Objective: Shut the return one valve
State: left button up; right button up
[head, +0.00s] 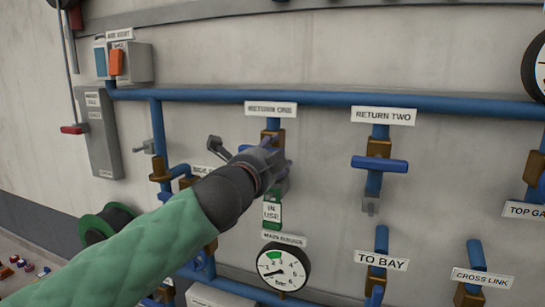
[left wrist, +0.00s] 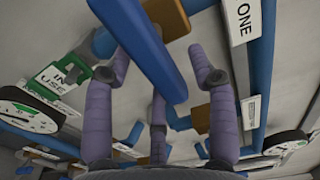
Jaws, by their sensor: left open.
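The return one valve has a brass body (head: 273,136) below the "RETURN ONE" label (head: 271,109). In the left wrist view the blue bar handle (left wrist: 145,48) runs between the spread fingers of my left gripper (left wrist: 165,75). The fingers are open on both sides of the bar, with visible gaps. The handle seems to lie across its pipe, but I cannot tell its exact angle. A green "IN USE" tag (head: 272,213) hangs below. My right gripper is not in view.
The return two valve, with its blue handle (head: 379,164) crosswise, is to the right. A blue pipe (head: 330,99) runs above both valves. A gauge (head: 283,267) sits below, and a grey box with an orange switch (head: 116,62) is at upper left.

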pick_arm(q)
jog(key=v, duration=1.2)
